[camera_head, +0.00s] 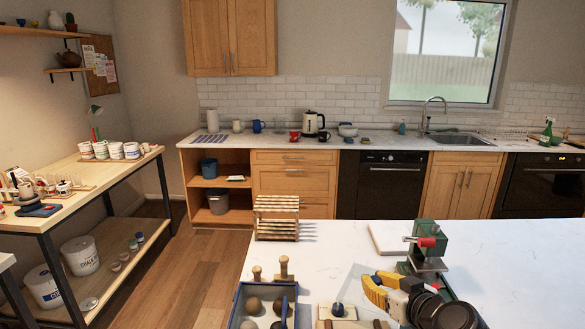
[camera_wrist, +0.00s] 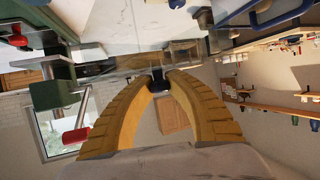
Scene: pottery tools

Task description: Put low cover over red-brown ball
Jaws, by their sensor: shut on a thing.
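My gripper (camera_head: 369,288) has yellow ribbed fingers and is above the front of the white worktop. In the wrist view its fingertips (camera_wrist: 159,76) come together on a small dark blue piece (camera_wrist: 159,84). I cannot make out the rest of the held thing or say surely that it is the low cover. A blue-walled tray (camera_head: 238,300) to the left holds several round balls, including a brownish one (camera_head: 253,305) and a greyer one (camera_head: 279,305). I cannot tell which is the red-brown ball. My gripper is right of this tray, apart from it.
A green stand with a red handle (camera_head: 427,242) is close behind my gripper. A slatted wooden rack (camera_head: 276,218) stands at the worktop's back left. Wooden-knobbed tools (camera_head: 284,268) stand by the tray. The worktop middle (camera_head: 325,255) is clear.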

